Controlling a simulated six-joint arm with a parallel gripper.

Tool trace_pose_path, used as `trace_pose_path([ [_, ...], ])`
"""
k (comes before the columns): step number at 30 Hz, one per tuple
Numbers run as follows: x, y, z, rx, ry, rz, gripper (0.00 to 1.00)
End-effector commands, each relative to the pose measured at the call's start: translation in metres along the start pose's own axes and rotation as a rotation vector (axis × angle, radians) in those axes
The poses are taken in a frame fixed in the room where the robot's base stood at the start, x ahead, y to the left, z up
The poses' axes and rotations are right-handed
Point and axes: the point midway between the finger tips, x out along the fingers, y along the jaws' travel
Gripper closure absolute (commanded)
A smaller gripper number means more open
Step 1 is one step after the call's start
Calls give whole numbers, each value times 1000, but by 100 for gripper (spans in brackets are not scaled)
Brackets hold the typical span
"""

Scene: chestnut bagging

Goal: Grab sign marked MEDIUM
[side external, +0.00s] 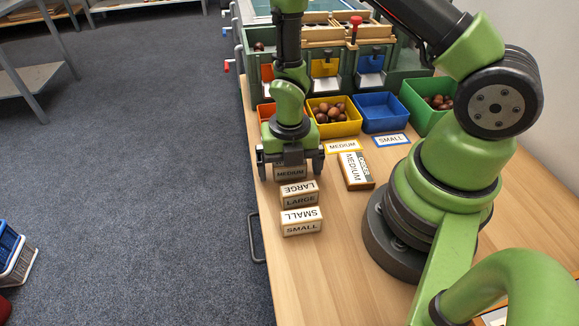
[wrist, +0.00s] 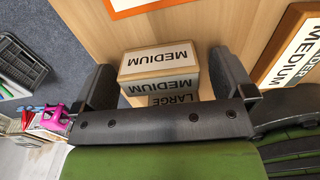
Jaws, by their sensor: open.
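A wooden sign block marked MEDIUM (side external: 290,174) stands on the table at the head of a row of blocks, partly hidden by my gripper. My gripper (side external: 291,165) is open above it, with one finger on each side. In the wrist view the MEDIUM block (wrist: 160,58) lies between the open fingers of my gripper (wrist: 165,82), with gaps visible at its sides. A second block marked MEDIUM (side external: 353,172) lies on the table to the right, near my base; a MEDIUM sign (wrist: 300,48) also shows at the right edge of the wrist view.
The LARGE block (side external: 299,195) and SMALL block (side external: 301,222) stand in front of it. Flat MEDIUM (side external: 343,146) and SMALL (side external: 391,140) cards lie before the yellow bin (side external: 335,128) and blue bin (side external: 381,113). A green bin (side external: 417,110) stands further right. The table front is clear.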

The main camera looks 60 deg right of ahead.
Motion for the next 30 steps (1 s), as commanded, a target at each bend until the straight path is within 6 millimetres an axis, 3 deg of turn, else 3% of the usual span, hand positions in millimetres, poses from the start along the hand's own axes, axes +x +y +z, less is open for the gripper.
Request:
trace_pose_path([
  [8, 3, 0, 0, 1, 0, 1, 0],
  [15, 3, 0, 0, 1, 0, 0, 53],
  [25, 0, 0, 0, 1, -1, 1, 53],
  [30, -12, 0, 1, 1, -3, 2, 53],
])
